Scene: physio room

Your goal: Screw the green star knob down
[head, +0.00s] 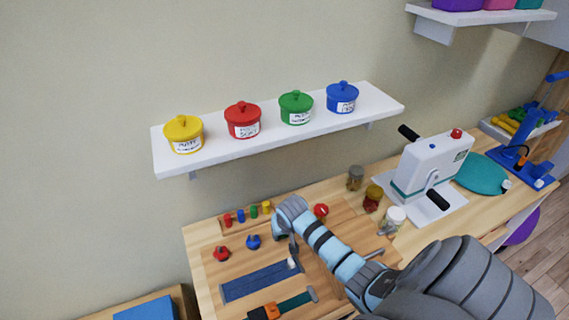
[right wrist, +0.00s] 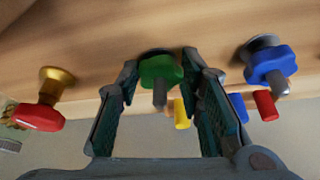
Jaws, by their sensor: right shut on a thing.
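The green star knob (right wrist: 160,70) shows in the right wrist view between the two fingers of my right gripper (right wrist: 160,63). Its metal stem points toward the camera's lower side, and a dark round base shows behind it. My right gripper is shut on the knob. In the head view my right gripper (head: 291,240) reaches down to the wooden bench, and it hides the green knob there. My left gripper is in neither view.
A blue knob (head: 252,242) and red knobs (head: 221,254) (head: 321,211) stand nearby. Coloured pegs (head: 247,213) line the back. Jars (head: 373,197) and a white machine (head: 432,165) stand right. A shelf (head: 215,150) with lidded pots hangs above.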

